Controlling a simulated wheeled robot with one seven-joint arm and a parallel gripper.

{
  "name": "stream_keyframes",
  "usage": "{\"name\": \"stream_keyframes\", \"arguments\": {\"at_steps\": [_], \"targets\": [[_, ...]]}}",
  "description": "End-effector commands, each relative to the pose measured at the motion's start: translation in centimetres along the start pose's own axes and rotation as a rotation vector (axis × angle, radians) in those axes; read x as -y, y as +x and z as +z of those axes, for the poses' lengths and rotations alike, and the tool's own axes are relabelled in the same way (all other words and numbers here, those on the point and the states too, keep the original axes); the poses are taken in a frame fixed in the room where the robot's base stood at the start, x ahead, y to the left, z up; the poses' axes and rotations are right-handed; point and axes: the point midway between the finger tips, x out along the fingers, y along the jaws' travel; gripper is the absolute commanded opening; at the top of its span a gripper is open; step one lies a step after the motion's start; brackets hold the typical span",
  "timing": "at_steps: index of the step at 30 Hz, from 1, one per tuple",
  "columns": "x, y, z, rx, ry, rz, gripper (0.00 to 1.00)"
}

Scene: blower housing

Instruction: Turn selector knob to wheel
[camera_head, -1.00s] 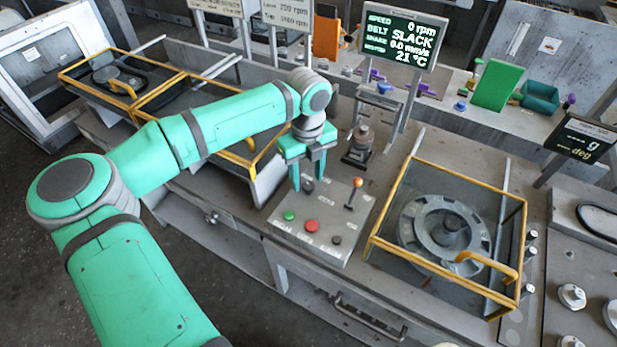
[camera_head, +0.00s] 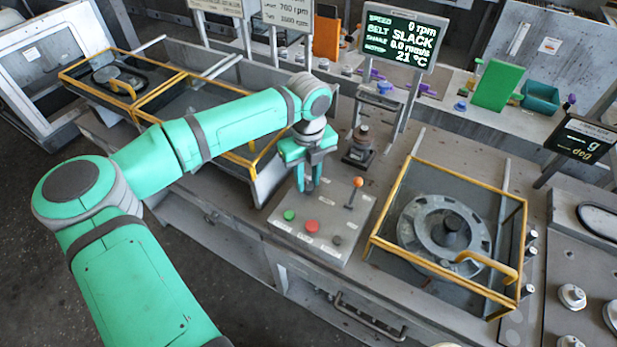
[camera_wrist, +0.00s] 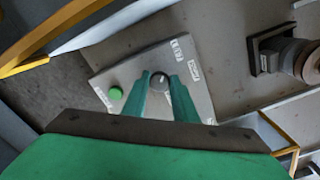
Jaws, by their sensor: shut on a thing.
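The selector knob (camera_wrist: 159,82) is a small dark round knob on a grey control box (camera_head: 345,247). In the wrist view it sits between the two green fingertips of my gripper (camera_wrist: 160,77), which is shut on it. In the head view my gripper (camera_head: 307,186) points down at the back left of the box top, and its fingers hide the knob. White labels (camera_wrist: 194,70) lie beside the knob, too small to read. A pale mark shows on the knob, but I cannot tell which label it points at.
A yellow-framed guard over a grey wheel (camera_head: 445,230) stands right. The screen (camera_head: 402,38) reads 0 rpm and SLACK.

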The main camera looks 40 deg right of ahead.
Motion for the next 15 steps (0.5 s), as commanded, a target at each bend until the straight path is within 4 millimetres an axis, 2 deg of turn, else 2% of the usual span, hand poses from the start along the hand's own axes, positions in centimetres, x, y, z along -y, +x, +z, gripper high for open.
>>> {"name": "stream_keyframes", "arguments": {"at_steps": [8, 15], "targets": [[-0.03, -0.14, 0.08, 0.002, 0.171, -0.004, 0.03], [0.07, -0.11, 0.02, 0.001, 0.396, -0.003, 0.03]]}}
